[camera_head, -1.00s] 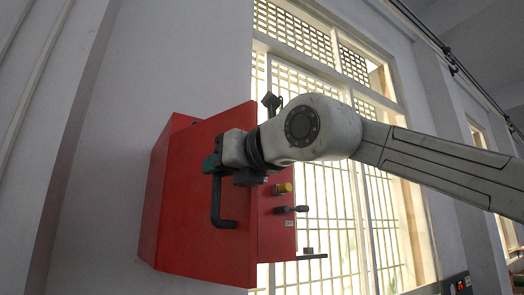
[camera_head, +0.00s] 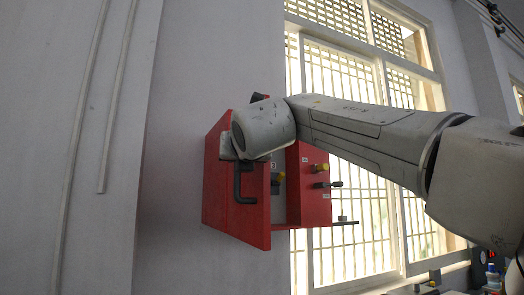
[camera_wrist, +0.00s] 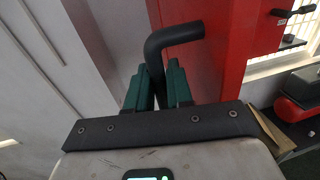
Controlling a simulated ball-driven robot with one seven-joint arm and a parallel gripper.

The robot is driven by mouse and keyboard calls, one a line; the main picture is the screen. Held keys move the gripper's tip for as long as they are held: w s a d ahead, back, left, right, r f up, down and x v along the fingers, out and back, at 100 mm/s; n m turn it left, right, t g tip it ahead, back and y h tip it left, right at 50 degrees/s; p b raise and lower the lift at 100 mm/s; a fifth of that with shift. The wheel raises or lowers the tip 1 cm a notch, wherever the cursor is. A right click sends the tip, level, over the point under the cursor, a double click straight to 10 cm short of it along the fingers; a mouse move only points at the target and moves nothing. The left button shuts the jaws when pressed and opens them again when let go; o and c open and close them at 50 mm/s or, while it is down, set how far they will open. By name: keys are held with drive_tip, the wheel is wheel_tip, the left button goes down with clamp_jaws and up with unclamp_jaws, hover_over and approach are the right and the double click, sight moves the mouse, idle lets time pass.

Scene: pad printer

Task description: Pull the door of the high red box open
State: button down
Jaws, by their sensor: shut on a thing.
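The high red box (camera_head: 216,190) is fixed to the wall in the head view. Its door (camera_head: 258,212) stands partly open, with a strip of the inside showing to its right. A black bent handle (camera_head: 243,186) is on the door. In the wrist view, the green fingers of my gripper (camera_wrist: 158,88) are shut around the handle (camera_wrist: 176,38), close to the red door (camera_wrist: 222,45). In the head view, my rounded wrist hides the fingers and the upper part of the handle.
A barred window (camera_head: 360,215) lies behind. A plain wall (camera_head: 172,200) is at the left.

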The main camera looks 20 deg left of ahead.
drive_tip(key=shift+a+r, duration=0.1)
drive_tip(key=shift+r, duration=0.1)
idle(0.5)
drive_tip(key=c, duration=1.5)
unclamp_jaws()
drive_tip(key=o, duration=0.3)
drive_tip(key=shift+w+a+f+h, duration=0.25)
drive_tip(key=shift+h, duration=0.05)
drive_tip(key=shift+o, duration=0.2)
drive_tip(key=shift+s, duration=0.15)
